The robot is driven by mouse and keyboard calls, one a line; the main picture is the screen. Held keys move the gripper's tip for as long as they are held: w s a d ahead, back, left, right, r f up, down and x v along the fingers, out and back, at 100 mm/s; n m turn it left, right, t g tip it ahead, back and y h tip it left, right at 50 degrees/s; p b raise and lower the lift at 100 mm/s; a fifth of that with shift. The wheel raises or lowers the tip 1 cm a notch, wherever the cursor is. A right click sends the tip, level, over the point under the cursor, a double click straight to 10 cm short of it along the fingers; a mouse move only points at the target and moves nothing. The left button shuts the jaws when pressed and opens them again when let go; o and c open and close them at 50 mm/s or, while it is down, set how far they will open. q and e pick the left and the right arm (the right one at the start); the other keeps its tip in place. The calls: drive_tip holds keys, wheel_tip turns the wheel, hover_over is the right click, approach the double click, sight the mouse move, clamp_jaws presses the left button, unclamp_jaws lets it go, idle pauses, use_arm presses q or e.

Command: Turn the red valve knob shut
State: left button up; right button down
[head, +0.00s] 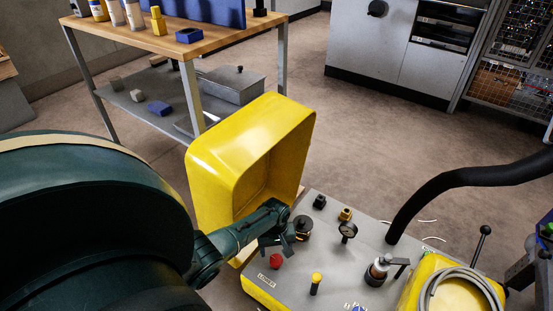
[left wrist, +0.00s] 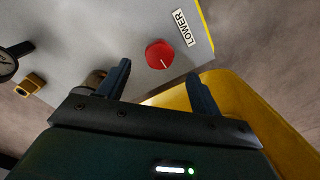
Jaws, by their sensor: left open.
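The red valve knob (head: 276,261) stands on the grey top of a yellow-sided panel (head: 330,262), near its left edge, above a "LOWER" label (head: 267,281). In the left wrist view the red knob (left wrist: 159,54) shows a pale line on its face. It lies beyond my fingertips, roughly midway between them. My left gripper (head: 283,240) is open and empty, just behind the knob in the head view, apart from it. Both fingers show in the left wrist view (left wrist: 160,74). My right gripper is not in view.
A yellow open shell (head: 225,160) stands close behind my left gripper. The panel carries a dark round knob (head: 302,227), a gauge (head: 348,231), a yellow-topped lever (head: 316,283) and a metal valve (head: 378,270). A black hose (head: 460,178) arches at the right.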

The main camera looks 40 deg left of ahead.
use_arm(q)
wheel_tip(320, 180, down, 5)
drive_tip(key=b, duration=0.2)
drive_tip(key=shift+r+b, duration=0.1)
drive_tip(key=shift+b, duration=0.2)
drive_tip(key=shift+f+b, duration=0.35)
drive_tip(key=shift+f, duration=0.15)
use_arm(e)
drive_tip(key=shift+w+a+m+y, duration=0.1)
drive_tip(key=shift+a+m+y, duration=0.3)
use_arm(q)
drive_tip(key=shift+c, duration=0.2)
drive_tip(key=c, duration=1)
drive_tip(key=shift+o, duration=0.2)
